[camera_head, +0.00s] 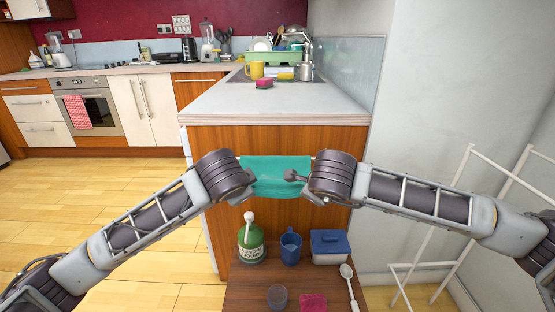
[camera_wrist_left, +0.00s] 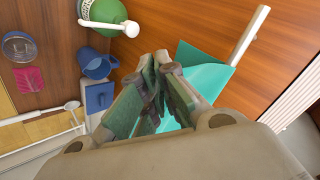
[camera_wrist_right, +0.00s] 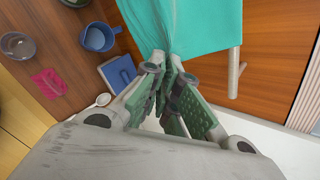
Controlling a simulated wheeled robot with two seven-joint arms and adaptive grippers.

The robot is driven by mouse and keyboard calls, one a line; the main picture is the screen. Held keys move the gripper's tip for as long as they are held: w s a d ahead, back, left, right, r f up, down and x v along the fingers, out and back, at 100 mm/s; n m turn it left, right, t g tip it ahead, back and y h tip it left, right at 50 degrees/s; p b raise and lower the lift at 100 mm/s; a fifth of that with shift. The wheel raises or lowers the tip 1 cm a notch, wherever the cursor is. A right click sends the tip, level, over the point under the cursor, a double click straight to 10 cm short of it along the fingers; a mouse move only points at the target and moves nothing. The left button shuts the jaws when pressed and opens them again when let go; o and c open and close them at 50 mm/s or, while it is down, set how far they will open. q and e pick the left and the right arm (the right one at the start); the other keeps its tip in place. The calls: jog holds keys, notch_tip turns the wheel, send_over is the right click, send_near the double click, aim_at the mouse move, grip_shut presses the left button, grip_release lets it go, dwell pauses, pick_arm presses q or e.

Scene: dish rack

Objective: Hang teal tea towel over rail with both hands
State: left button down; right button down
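The teal tea towel (camera_head: 278,178) is stretched between my two grippers in front of the wooden cabinet end, at the pale rail. The rail (camera_wrist_left: 249,36) sticks out past the towel's edge in the left wrist view, and its other end (camera_wrist_right: 234,73) shows in the right wrist view. My left gripper (camera_wrist_left: 160,66) is shut, with towel at its fingertips. My right gripper (camera_wrist_right: 168,66) is shut on the towel, which gathers into folds at the fingertips. The towel hides the rail's middle, so I cannot tell how far it lies over the rail.
Below, a low wooden surface (camera_head: 250,290) holds a green bottle (camera_head: 251,243), a blue mug (camera_head: 291,248), a blue-lidded box (camera_head: 329,247), a glass (camera_head: 277,297), a pink cloth (camera_head: 313,303) and a ladle (camera_head: 349,284). A white rack (camera_head: 480,215) stands right. The counter front (camera_head: 270,105) is clear.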

pick_arm(q)
jog(key=shift+a, duration=0.1)
jog(key=c, duration=1.4)
grip_release()
jog(key=shift+c, duration=0.2)
pick_arm(e)
jog(key=c, duration=1.4)
grip_release()
jog(key=shift+c, duration=0.2)
pick_arm(q)
jog(key=shift+s, duration=0.1)
pick_arm(e)
jog(key=shift+s, duration=0.1)
